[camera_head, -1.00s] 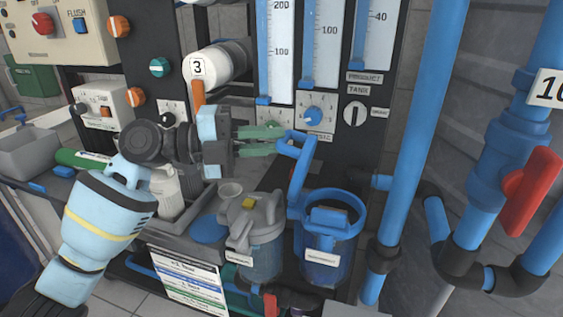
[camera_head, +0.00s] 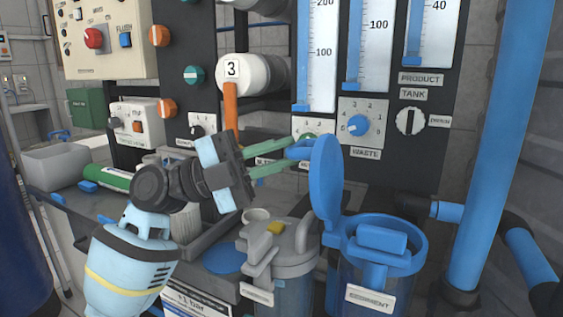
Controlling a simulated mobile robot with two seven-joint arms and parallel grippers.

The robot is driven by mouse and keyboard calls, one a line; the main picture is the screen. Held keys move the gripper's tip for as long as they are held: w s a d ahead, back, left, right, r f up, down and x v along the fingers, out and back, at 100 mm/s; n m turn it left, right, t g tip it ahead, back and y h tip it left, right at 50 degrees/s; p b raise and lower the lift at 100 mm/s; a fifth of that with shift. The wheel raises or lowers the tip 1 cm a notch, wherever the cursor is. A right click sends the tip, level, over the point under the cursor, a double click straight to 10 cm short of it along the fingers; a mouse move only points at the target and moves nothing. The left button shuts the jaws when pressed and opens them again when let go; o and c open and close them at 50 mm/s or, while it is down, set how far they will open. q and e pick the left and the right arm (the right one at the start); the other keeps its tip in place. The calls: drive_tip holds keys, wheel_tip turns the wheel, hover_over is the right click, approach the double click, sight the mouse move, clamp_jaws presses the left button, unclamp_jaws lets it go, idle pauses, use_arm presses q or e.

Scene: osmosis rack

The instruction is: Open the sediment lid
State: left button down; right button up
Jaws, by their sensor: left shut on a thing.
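The sediment container (camera_head: 366,290) is a clear blue canister labelled SEDIMENT, at the lower right of the head view. Its blue lid (camera_head: 326,185) stands up nearly vertical at the left side of the container's rim, seen almost edge-on. A blue block (camera_head: 381,241) shows at the container's top. My left gripper (camera_head: 289,156), with green fingers, reaches in from the left and is shut on the lid's tab near its upper left edge. The fingertips are partly hidden at the tab. My right gripper is not in view.
A grey canister (camera_head: 290,252) with a yellow piece on top stands just left of the sediment container. A thick blue pipe (camera_head: 500,140) rises at the right. The gauge and knob panel (camera_head: 432,152) stands behind. A grey tray (camera_head: 215,238) lies below my left arm.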

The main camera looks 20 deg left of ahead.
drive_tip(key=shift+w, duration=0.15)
use_arm(q)
drive_tip(key=c, duration=1.4)
unclamp_jaws()
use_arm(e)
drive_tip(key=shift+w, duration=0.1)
